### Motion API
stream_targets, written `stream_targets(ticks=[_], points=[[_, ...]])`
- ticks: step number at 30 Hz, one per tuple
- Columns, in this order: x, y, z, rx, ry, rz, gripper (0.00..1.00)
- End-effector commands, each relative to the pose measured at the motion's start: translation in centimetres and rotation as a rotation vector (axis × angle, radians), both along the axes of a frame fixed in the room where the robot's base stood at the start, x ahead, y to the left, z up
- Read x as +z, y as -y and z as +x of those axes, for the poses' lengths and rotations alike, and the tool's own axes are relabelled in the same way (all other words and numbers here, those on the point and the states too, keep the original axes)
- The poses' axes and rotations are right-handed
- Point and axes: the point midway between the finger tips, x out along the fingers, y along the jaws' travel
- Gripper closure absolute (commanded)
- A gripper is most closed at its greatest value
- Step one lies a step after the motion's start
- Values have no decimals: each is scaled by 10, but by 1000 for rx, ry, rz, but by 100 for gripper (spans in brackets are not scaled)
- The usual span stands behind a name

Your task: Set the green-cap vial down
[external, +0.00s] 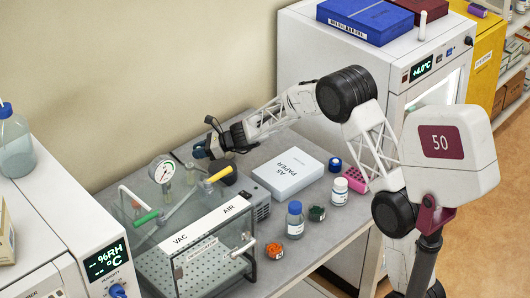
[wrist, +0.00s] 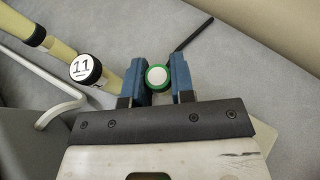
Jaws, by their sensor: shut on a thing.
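The green-cap vial (wrist: 157,76) shows from above in the wrist view as a round cap with a white top and green rim. It is between the two blue fingers of my gripper (wrist: 159,82), which is shut on it. The cap hides the vial's body, so I cannot tell whether its base touches the grey surface. In the external view my gripper (external: 200,149) is low over the back of the grey bench (external: 330,228), behind the clear vacuum chamber (external: 208,262). The held vial is not clear there.
A black disc marked 11 (wrist: 84,69) and a pale yellow bar are left of my fingers. A thin black rod (wrist: 191,35) lies just beyond them. The chamber's gauge (external: 162,169) and yellow handle (external: 220,174) are close by.

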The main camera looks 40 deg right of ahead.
Motion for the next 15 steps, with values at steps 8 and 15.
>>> stream_targets(ticks=[8,15], points=[[-14,0,0,1,-2,0,99],[-36,0,0,0,-1,0,99]])
